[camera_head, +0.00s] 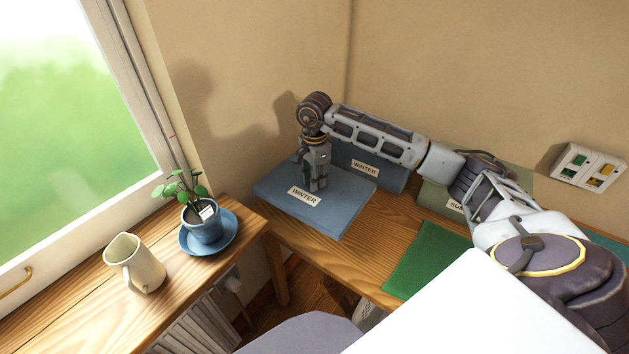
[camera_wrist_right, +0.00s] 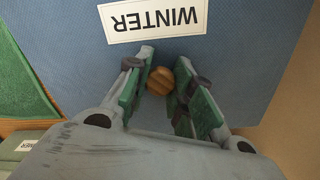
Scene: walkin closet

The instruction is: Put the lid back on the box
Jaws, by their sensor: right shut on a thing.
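The flat blue lid (camera_head: 345,213) carries a white WINTER label and shows in the left part of the desk area. The wrist view shows the lid's blue surface (camera_wrist_right: 235,60) and its round wooden knob (camera_wrist_right: 159,80). My right gripper (camera_head: 314,186) is over the lid, its green-padded fingers shut on the knob. I cannot tell whether the lid rests on the desk or is raised. The blue box (camera_head: 390,178), also labelled WINTER, stands just behind and right of the lid, partly hidden by my right arm. My left gripper is out of view.
A greenish box (camera_head: 440,201) with a partly hidden label stands right of the blue box, and a green panel (camera_head: 428,258) lies before it. A potted plant (camera_head: 203,224) and a cream jug (camera_head: 138,266) stand on the window ledge. A switch panel (camera_head: 588,166) is on the wall.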

